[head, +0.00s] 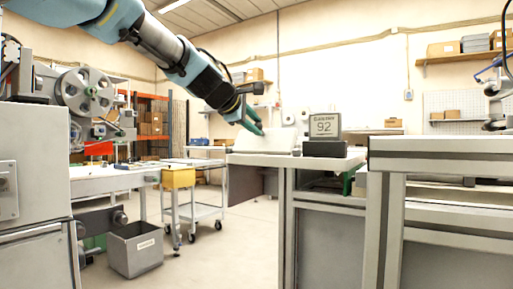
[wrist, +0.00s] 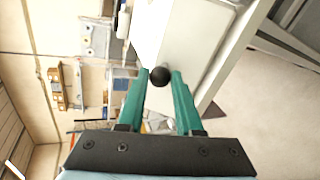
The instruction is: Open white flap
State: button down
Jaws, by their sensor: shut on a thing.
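The white flap (head: 268,141) shows in the head view as a pale slanted panel at the left end of the white-topped bench. In the wrist view the white flap (wrist: 196,40) is a broad pale panel beyond the fingers. A round black knob (wrist: 159,77) stands at its near edge. My gripper (head: 256,127) reaches down from the upper left to the flap. In the wrist view my gripper (wrist: 160,74) has its green fingers on either side of the knob, shut on it. In the head view the knob cannot be made out. How far the flap is tilted is hard to tell.
A grey sign marked 92 (head: 325,126) stands on a dark block (head: 325,148) right of the flap. A grey worktable (head: 440,146) is at the right. A trolley (head: 205,212) and a grey bin (head: 135,250) stand at the left. Floor between them is clear.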

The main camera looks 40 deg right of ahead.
jog(key=a+f+h+b, duration=0.1)
jog(key=b, duration=0.4)
jog(key=a+t+h+b, duration=0.1)
jog(key=b, duration=0.5)
jog(key=shift+s+f+h+b, duration=0.2)
jog(key=shift+f+h+b, duration=0.1)
jog(key=shift+f+h, duration=0.1)
jog(key=shift+a+h+b, duration=0.1)
jog(key=shift+h+b, duration=0.2)
jog(key=shift+b, duration=0.65)
jog(key=shift+s+a+f+b, duration=0.15)
jog(key=shift+a+b, duration=0.05)
jog(key=shift+b, duration=0.7)
jog(key=a+f+b, duration=0.1)
jog(key=b, duration=0.2)
jog(key=shift+s, duration=0.1)
jog(key=shift+f, duration=0.3)
jog(key=c, duration=0.6)
grip_release()
jog(key=shift+r, duration=0.25)
